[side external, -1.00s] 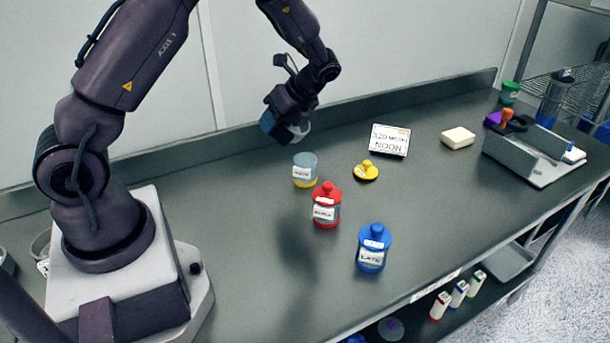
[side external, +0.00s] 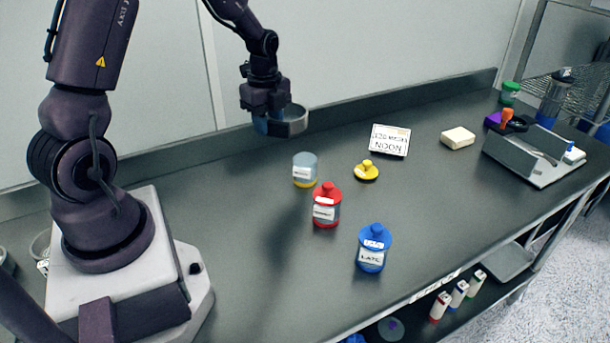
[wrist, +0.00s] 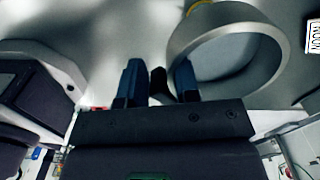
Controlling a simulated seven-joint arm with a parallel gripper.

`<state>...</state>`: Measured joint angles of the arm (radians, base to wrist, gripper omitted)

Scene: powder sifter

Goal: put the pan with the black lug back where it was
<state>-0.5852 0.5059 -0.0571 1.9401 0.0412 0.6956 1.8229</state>
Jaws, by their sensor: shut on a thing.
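The pan (side external: 294,123) is a shallow grey round ring held in the air above the back of the bench. In the wrist view the pan (wrist: 270,65) hangs to the right of the fingers. Its black lug (wrist: 158,84) shows between the two blue fingers. My gripper (side external: 264,122) points down and is shut on the lug; the wrist view shows the gripper (wrist: 159,82) too. The pan looks about level and touches nothing on the bench. Whether anything is in it cannot be seen.
An open jar with a yellow base (side external: 304,171), a red jar (side external: 326,206) and a blue jar (side external: 373,250) stand below and right. A yellow lid (side external: 366,170), a NOON sign (side external: 390,139), a pale block (side external: 458,137) and a grey caddy (side external: 525,150) lie farther right. The bench's left middle is clear.

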